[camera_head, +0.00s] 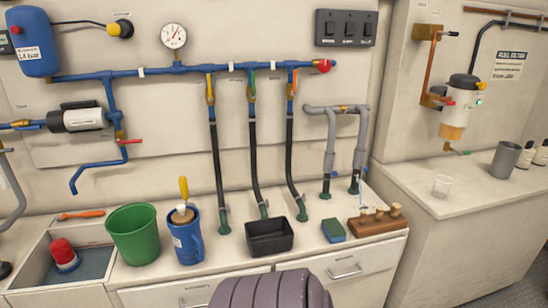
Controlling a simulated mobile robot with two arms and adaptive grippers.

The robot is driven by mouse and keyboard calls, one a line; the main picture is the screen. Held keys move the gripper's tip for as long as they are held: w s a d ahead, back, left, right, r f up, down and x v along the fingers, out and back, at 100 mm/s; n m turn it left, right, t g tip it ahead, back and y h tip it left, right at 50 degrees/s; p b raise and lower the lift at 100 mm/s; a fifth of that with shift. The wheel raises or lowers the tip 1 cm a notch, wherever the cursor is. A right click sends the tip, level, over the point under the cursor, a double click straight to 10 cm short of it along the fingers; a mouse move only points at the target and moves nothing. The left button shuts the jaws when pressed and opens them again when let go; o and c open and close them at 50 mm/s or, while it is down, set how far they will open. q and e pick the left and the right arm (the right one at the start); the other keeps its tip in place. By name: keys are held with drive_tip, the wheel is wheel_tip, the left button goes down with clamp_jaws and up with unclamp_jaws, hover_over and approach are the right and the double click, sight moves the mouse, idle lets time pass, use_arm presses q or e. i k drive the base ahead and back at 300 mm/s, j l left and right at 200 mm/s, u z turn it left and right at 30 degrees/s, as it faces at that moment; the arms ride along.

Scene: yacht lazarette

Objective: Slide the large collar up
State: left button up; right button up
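Two grey pipes come off a grey horizontal pipe (335,108) on the back wall and drop toward the counter. The left drop carries a wider grey sleeve (329,164), and the right drop carries a similar grey sleeve (359,157). I cannot tell which of these is the large collar. Dark stubs with green bases (325,193) stand on the counter below them. A thin light-blue streak (361,197) shows near the right stub. Neither of my grippers is in view.
A wooden rack of plugs (378,221) and a green-blue sponge (333,231) sit in front of the pipes. A black bin (269,238), blue jug (186,236) and green bucket (133,234) stand further left. Black hoses (289,150) hang left of the pipes. The right counter is mostly clear.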

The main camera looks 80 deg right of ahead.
sight(358, 159)
drive_tip(key=z, duration=3.4)
